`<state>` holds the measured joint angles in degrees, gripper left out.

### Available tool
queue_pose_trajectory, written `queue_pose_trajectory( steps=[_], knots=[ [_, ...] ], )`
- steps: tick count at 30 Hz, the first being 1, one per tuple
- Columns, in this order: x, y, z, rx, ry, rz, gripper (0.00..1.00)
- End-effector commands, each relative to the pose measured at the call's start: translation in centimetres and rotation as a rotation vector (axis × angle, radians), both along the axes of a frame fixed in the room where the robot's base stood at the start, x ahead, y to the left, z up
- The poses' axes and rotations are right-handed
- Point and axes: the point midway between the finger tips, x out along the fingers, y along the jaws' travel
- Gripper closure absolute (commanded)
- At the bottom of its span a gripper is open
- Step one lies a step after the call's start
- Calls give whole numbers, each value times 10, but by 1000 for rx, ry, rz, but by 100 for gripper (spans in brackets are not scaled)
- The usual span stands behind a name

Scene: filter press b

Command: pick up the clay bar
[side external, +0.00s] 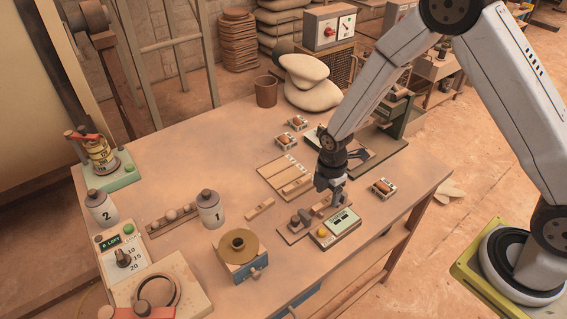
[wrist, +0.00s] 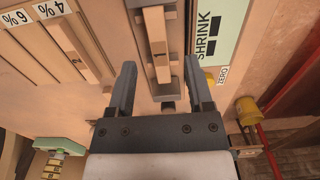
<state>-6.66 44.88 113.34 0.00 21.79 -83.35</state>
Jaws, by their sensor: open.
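A pale brown bar (wrist: 157,45), which looks like the clay bar, lies in a narrow grey holder beside a panel marked SHRINK (wrist: 220,35). In the wrist view, it lies ahead of and roughly between my open fingers. My gripper (wrist: 160,85) is open, with clear space beside each finger. In the side view, my gripper (side external: 336,200) is pointing down just behind the gauge (side external: 337,229); it partly hides that bar there. A similar bar lies on the slotted board at the 4% mark (wrist: 62,45). I cannot tell contact or exact height.
The slotted board (side external: 276,172) lies behind and left of my gripper. A small loose bar (side external: 260,208) lies left of the gauge. A round-topped blue device (side external: 239,250) stands at the front.

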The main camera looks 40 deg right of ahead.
Motion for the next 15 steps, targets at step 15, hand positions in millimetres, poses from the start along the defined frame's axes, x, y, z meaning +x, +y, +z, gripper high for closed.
queue_pose_trajectory(
  steps=[15],
  knots=[
    [0, 0, -24, 0, -1, 0, 34]
  ],
)
